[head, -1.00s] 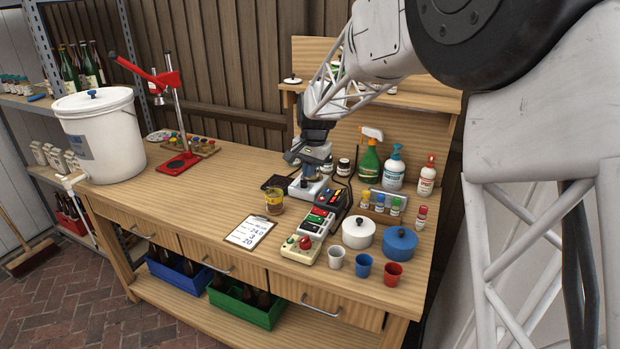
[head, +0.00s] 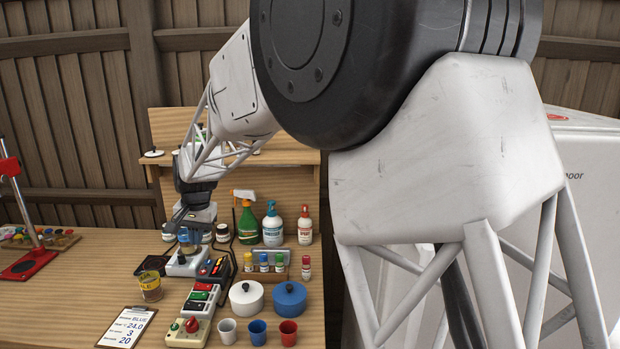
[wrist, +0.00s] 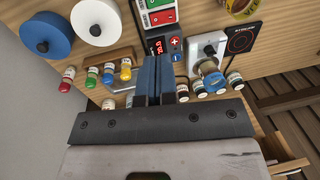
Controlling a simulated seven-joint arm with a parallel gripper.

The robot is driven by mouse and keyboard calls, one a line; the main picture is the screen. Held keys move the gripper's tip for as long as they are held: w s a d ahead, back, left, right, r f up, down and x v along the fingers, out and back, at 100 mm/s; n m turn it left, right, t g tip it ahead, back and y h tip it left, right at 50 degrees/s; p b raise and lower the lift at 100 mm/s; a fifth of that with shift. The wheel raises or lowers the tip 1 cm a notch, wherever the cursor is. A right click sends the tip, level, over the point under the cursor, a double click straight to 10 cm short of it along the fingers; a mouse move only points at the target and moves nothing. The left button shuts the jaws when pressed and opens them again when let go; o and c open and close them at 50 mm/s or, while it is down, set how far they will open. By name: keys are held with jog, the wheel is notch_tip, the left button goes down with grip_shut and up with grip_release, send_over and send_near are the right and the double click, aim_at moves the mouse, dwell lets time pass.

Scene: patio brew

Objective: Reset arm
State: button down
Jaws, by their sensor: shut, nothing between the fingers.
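My gripper (wrist: 154,82) is shut and empty in the wrist view, its two blue fingers pressed together above the bench. In the head view my gripper (head: 184,233) hangs over the back of the bench (head: 60,300), above a small white device (head: 186,264). In the wrist view that white device (wrist: 206,50) is right of the fingers, and a black control box with a red display (wrist: 163,46) is just beyond them. I cannot tell in the head view whether the fingertips touch anything.
Cups (head: 257,331) line the front. A clipboard (head: 127,327) and an amber jar (head: 150,286) are at left. A red stand (head: 22,264) is far left.

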jog(key=s+d+r+t, duration=0.1)
jog(key=s+d+r, duration=0.35)
jog(key=d, duration=0.45)
jog(key=s+d+r+t, duration=0.1)
jog(key=s+d+r, duration=0.35)
jog(key=d, duration=0.45)
jog(key=s+d+r, duration=0.3)
jog(key=d+r, duration=0.2)
jog(key=d, duration=0.5)
jog(key=s+d+r+t, duration=0.2)
jog(key=s+d, duration=1)
jog(key=s+d+f+t+h, duration=0.15)
jog(key=s+d, duration=0.25)
jog(key=s, duration=0.4)
jog(key=s+d+f, duration=0.2)
jog(key=s+d, duration=0.2)
jog(key=s, duration=0.4)
notch_tip(320, 180, down, 10)
jog(key=w+g, duration=0.1)
jog(key=g, duration=0.2)
jog(key=shift+w+d, duration=0.35)
jog(key=shift+d, duration=0.05)
